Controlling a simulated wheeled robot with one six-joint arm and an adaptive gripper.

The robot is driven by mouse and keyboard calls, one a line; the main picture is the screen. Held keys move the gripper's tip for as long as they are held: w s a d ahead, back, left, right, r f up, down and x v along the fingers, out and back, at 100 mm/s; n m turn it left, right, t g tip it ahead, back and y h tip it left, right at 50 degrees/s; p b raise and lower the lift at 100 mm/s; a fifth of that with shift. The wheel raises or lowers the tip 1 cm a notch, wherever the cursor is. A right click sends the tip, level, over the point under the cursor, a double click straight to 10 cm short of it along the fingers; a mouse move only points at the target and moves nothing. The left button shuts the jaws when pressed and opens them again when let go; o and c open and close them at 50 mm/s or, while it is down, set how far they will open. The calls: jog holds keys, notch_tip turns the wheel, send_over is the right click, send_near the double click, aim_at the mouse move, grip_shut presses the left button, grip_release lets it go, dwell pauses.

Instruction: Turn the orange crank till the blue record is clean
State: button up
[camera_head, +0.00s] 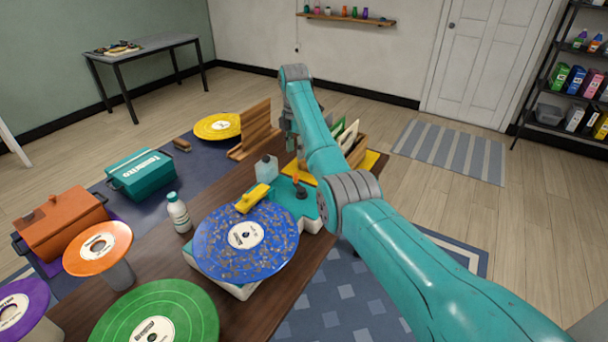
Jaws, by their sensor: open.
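The blue record (222,246) lies on a white and teal cleaning machine (313,221) on the wooden table. Its surface is covered with brownish specks around a white label. A yellow pad or arm (252,198) rests at the record's far edge. A small orange-tipped crank (299,184) stands on the machine's teal deck, right of the yellow piece. My teal arm reaches in from the lower right. My gripper (290,142) is open, hanging beyond and above the crank, apart from it and partly hidden by my arm.
A white bottle (178,213) and a clear jug (266,168) stand near the machine. A green record (157,314), an orange record (98,247) on a stand and a wooden rack (255,130) are around it. A record crate (353,150) sits behind my arm.

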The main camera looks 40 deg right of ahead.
aim_at(296, 174)
notch_tip(296, 174, down, 11)
jog(key=shift+r, duration=0.15)
dwell(0.4)
grip_shut()
